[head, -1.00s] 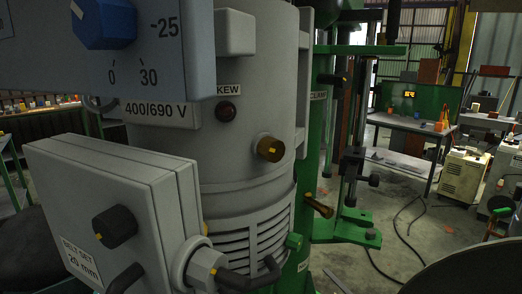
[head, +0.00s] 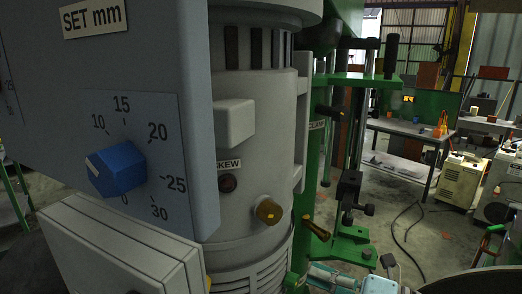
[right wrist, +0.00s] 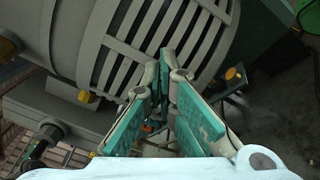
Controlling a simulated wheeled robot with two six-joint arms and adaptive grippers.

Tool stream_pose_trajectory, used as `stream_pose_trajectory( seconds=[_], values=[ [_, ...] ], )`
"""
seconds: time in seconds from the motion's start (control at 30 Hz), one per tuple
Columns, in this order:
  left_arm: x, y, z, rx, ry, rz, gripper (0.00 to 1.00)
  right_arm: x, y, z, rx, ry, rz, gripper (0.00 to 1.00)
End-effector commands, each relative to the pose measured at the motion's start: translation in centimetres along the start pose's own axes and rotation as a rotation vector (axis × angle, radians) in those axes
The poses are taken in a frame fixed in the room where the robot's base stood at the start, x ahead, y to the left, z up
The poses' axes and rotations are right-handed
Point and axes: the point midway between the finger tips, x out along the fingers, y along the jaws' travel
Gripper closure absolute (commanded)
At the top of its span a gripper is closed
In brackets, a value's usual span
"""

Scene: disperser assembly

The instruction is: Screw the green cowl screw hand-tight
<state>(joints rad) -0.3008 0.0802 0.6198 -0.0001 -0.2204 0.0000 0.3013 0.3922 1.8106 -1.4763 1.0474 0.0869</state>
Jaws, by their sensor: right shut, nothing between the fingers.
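A small green screw (head: 291,281) sits low on the grey motor housing's louvred cowl, at the bottom of the head view. I take it to be the cowl screw; its lower part is cut off or hidden. My right gripper (head: 320,273) has teal pads and shows at the bottom edge, just right of the screw. In the right wrist view its fingers (right wrist: 160,72) are shut and empty, in front of the slotted cowl (right wrist: 130,45). I cannot tell whether the fingertips touch the screw. My left gripper is not in view.
A grey control box with a blue knob (head: 116,168) fills the left. A brass knob (head: 268,210) and a brass-ended lever (head: 316,228) stick out near the screw. A green column stands behind. Open floor with a cable (head: 398,235) lies to the right.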

Motion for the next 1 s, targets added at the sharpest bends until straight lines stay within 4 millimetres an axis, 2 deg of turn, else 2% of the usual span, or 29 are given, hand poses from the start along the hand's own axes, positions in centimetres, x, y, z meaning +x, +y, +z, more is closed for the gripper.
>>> stream_pose_trajectory(
  seconds=[0.1, 0.23, 1.0],
  values=[
    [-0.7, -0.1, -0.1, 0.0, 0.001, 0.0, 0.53, 1.5, 0.3, 0.2, 0.002, -0.002, 0.003, 1.0],
    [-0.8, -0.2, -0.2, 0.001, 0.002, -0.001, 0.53, 2.2, 0.2, 0.1, 0.003, 0.0, 0.003, 1.0],
    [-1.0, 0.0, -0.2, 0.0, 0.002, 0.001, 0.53, 2.2, 0.1, 0.0, 0.003, -0.003, 0.005, 1.0]
  ],
)
